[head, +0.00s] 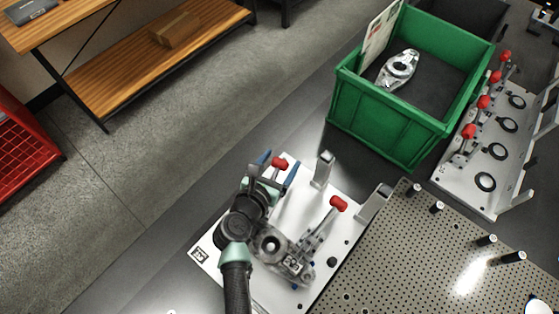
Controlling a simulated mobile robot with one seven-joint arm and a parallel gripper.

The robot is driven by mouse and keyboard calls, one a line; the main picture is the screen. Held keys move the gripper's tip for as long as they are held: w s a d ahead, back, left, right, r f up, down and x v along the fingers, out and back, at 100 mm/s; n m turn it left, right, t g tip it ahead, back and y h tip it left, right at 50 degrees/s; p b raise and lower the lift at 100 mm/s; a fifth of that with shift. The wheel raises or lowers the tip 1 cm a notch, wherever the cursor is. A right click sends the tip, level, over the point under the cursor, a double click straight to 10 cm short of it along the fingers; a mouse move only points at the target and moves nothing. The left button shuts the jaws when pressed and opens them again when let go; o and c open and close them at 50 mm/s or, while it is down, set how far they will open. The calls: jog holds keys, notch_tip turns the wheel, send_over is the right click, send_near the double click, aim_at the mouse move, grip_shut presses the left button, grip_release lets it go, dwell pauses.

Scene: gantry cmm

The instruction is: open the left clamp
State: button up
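The left clamp's red handle (279,163) stands near the back edge of a white fixture plate (301,200). My gripper (277,166) is at this handle, its two blue fingers on either side of it. The fingers look apart, wider than the handle; whether one touches it is too small to tell. The rest of the left clamp is mostly hidden by my gripper and wrist. The right clamp has a red handle (338,204), raised at a slant. A grey metal part (296,267) lies on the plate near the right clamp, partly behind my arm.
Upright metal brackets (323,169) stand at the plate's back right. A green bin (390,125) holding a metal part (399,68) is behind. A perforated plate (420,260) with black posts lies right. Another fixture (470,181) with several red-handled clamps is farther right.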

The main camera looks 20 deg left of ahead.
aim_at(276, 171)
grip_shut()
dwell(0.3)
jog(key=shift+f+b, duration=0.15)
jog(key=shift+b, duration=0.4)
jog(key=t+b, duration=0.1)
jog(key=b, duration=0.2)
jog(key=shift+s, duration=0.2)
jog(key=r+t+b, duration=0.1)
jog(key=b, duration=0.2)
jog(key=s+r+t+b, duration=0.1)
jog(key=b, duration=0.2)
jog(key=shift+a+t, duration=0.1)
jog(key=shift+t, duration=0.2)
jog(key=r+t+b, duration=0.1)
jog(key=b, duration=0.1)
jog(key=shift+s+r+h+b, duration=0.1)
jog(key=shift+s+h+b, duration=0.1)
jog(key=shift+h+b, duration=0.1)
jog(key=shift+r, duration=0.1)
